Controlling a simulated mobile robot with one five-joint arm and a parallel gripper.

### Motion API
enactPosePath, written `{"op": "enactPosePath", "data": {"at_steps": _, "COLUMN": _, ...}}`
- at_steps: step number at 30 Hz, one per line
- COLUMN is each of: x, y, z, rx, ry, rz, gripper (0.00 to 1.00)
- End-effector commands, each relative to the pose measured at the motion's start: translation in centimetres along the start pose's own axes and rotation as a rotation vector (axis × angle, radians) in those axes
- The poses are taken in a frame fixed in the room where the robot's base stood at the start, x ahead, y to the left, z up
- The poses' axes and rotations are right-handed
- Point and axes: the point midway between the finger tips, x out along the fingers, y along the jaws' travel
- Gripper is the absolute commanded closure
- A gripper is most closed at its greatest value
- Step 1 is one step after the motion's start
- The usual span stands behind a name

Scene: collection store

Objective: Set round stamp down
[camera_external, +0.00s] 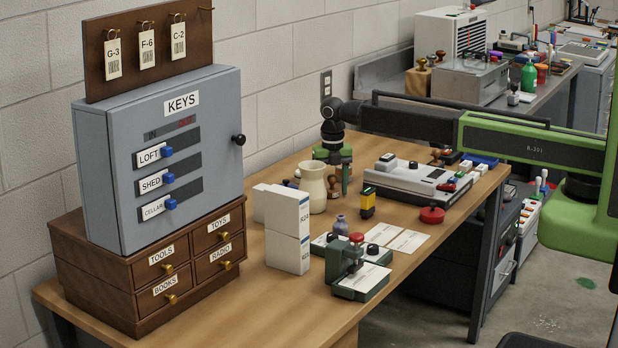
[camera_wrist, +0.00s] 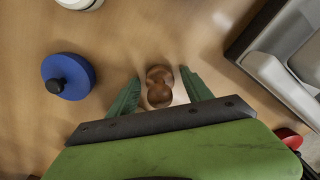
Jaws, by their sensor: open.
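A brown wooden stamp with a rounded handle (camera_wrist: 159,83) is between my gripper's green fingers in the wrist view, with a gap on each side. It also shows in the external view (camera_external: 332,187), low at the bench top beside the cream jug (camera_external: 313,187). It looks upright; whether its base rests flat on the wood is hidden. My gripper (camera_wrist: 159,75) is open around the stamp and points down. In the external view my gripper (camera_external: 341,178) is behind the jug and left of the grey desk machine.
A blue round tin with a black knob (camera_wrist: 68,76) lies left of my gripper. The grey machine (camera_external: 412,181) stands to the right. White boxes (camera_external: 288,230), a yellow-and-black item (camera_external: 367,203) and a green press (camera_external: 358,273) stand nearer the front. Bare wood lies ahead of the fingers.

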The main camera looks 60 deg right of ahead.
Motion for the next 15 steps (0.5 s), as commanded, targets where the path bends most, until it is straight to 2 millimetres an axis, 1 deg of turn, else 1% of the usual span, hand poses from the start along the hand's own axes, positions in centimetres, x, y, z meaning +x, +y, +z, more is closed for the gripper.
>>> {"op": "enactPosePath", "data": {"at_steps": 5, "x": -1.5, "y": 0.0, "z": 0.0, "rx": 0.000, "ry": 0.000, "rz": 0.000, "gripper": 0.42}}
{"op": "enactPosePath", "data": {"at_steps": 8, "x": -3.2, "y": 0.0, "z": 0.0, "rx": 0.000, "ry": 0.000, "rz": 0.000, "gripper": 0.42}}
{"op": "enactPosePath", "data": {"at_steps": 15, "x": -8.6, "y": 0.0, "z": 0.0, "rx": 0.000, "ry": 0.000, "rz": 0.000, "gripper": 0.42}}
